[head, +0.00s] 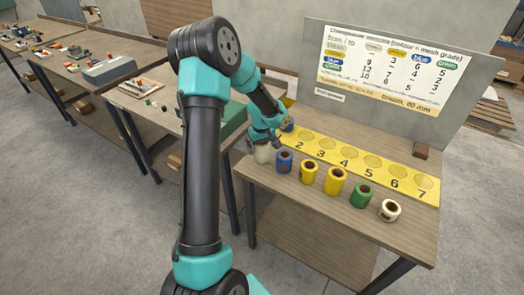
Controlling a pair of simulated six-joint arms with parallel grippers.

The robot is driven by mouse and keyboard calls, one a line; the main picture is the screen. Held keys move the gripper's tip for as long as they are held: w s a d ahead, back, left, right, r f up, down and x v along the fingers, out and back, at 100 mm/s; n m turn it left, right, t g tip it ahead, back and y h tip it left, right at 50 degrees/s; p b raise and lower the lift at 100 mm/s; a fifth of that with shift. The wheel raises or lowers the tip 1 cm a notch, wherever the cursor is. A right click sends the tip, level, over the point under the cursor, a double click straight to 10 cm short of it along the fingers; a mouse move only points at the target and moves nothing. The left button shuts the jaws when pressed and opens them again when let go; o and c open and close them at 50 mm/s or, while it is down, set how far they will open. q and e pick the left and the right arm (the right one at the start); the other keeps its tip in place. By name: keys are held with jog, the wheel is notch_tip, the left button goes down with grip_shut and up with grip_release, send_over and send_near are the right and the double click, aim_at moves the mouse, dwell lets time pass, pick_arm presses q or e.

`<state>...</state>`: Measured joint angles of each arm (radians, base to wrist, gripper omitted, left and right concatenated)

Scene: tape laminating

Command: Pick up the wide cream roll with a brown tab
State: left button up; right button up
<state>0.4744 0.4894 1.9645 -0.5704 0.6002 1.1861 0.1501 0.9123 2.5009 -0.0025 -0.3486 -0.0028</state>
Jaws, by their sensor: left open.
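A row of rolls stands near the front of the table. At its left end is a cream roll (262,154), partly hidden by my left gripper (264,142). The gripper points down at this roll from just above and is open; I cannot tell whether its fingers touch it. Another cream roll (390,210) stands at the right end and shows a dark hole in its top. The brown tab is too small to make out on either cream roll. My right gripper is not in view.
Between the cream rolls stand a blue roll (284,162), two yellow rolls (308,173) (334,181) and a green roll (361,195). Behind them lies a yellow numbered strip (398,180) with round spots. A chart board (385,75) stands behind.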

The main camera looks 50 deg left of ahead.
pick_arm(q)
jog(key=shift+f, duration=0.1)
dwell(0.4)
jog(key=c, duration=1)
